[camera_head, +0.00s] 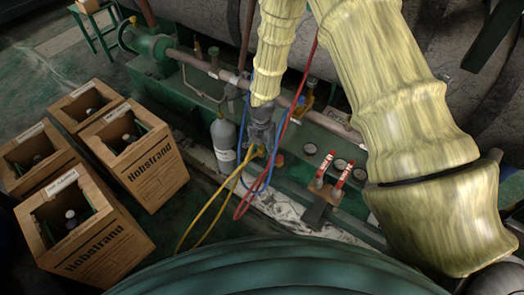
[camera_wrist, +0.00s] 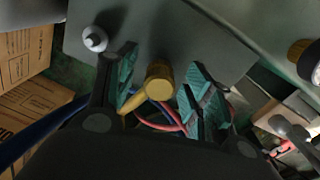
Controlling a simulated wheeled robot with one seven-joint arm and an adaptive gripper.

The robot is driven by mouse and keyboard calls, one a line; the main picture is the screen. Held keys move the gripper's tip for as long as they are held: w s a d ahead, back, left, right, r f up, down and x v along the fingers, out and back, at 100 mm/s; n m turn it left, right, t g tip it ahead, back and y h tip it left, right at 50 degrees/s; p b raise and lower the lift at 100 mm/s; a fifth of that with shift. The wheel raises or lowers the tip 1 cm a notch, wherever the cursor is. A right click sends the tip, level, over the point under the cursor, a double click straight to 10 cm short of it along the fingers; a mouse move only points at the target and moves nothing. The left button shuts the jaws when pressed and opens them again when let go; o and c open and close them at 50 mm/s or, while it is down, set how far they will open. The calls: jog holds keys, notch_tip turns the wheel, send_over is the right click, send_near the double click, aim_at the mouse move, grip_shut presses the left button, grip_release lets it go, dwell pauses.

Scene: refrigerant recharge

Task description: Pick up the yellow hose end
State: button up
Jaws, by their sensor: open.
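The yellow hose end (camera_wrist: 158,82) is a short yellow cylinder in the wrist view. It sits between the two teal-padded fingers of my gripper (camera_wrist: 163,76), with visible space on both sides. My gripper is open and holds nothing. In the head view my gripper (camera_head: 262,132) points down above the green machine base. The yellow hose (camera_head: 214,212) hangs from just below it and loops down to the floor at the left. The hose end itself is mostly hidden by my gripper in the head view.
A blue hose (camera_head: 243,166) and a red hose (camera_head: 247,197) hang close beside the yellow one. A grey cylinder (camera_head: 223,141) stands just left of my gripper. Red-handled valves (camera_head: 331,176) are at the right. Several open cardboard boxes (camera_head: 149,172) stand on the left floor.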

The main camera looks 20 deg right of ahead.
jog(key=c, duration=1.1)
jog(key=shift+r, duration=0.1)
